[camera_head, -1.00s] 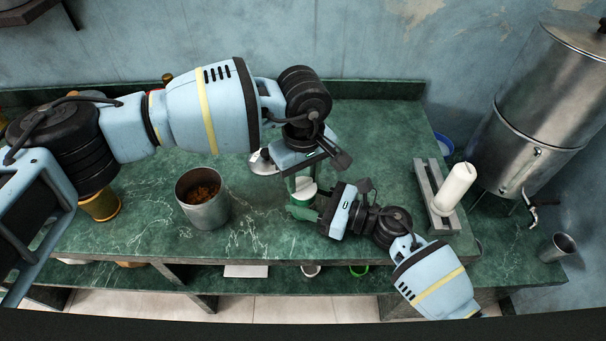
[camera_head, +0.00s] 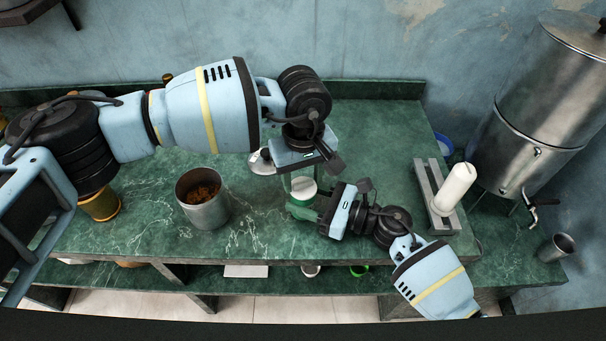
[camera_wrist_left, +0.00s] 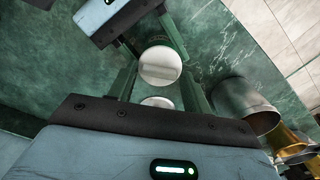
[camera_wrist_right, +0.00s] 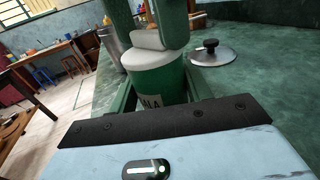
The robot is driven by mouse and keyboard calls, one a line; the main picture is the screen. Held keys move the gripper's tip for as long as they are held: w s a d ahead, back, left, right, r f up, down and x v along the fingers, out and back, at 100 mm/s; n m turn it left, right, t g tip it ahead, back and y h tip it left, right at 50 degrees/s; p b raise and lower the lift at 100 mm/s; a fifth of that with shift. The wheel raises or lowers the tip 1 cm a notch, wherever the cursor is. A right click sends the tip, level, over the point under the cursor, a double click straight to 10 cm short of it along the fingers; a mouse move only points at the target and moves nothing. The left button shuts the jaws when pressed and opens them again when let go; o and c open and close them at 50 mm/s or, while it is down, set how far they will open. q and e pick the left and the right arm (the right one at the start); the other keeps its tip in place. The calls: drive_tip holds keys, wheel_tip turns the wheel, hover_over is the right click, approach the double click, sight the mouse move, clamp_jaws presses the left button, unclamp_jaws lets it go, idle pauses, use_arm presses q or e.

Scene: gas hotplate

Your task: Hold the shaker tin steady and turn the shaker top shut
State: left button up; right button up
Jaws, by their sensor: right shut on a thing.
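The shaker tin is green with a pale label and stands upright in the right wrist view (camera_wrist_right: 158,82). Its white shaker top (camera_head: 303,187) shows from above in the head view. In the right wrist view a tilted white part (camera_wrist_right: 150,40) shows on the tin's upper end. My right gripper (camera_head: 306,208) is shut on the tin from the side. My left gripper (camera_wrist_left: 160,85) is above the tin, open, with its fingers apart on either side of the white top (camera_wrist_left: 160,66). Whether a finger touches the top is unclear.
A metal can with brown contents (camera_head: 207,212) stands left of the tin. A round metal lid with a black knob (camera_wrist_right: 212,53) lies behind the tin. The green counter (camera_head: 385,130) is clear behind.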

sight(303, 182)
use_arm(q)
drive_tip(key=shift+o, duration=1.1)
wheel_tip(303, 182, up, 12)
use_arm(e)
drive_tip(key=o, duration=1.1)
drive_tip(key=shift+d, duration=0.1)
drive_tip(key=v, duration=1.1)
drive_tip(key=shift+s+d, duration=0.15)
drive_tip(key=shift+d, duration=0.25)
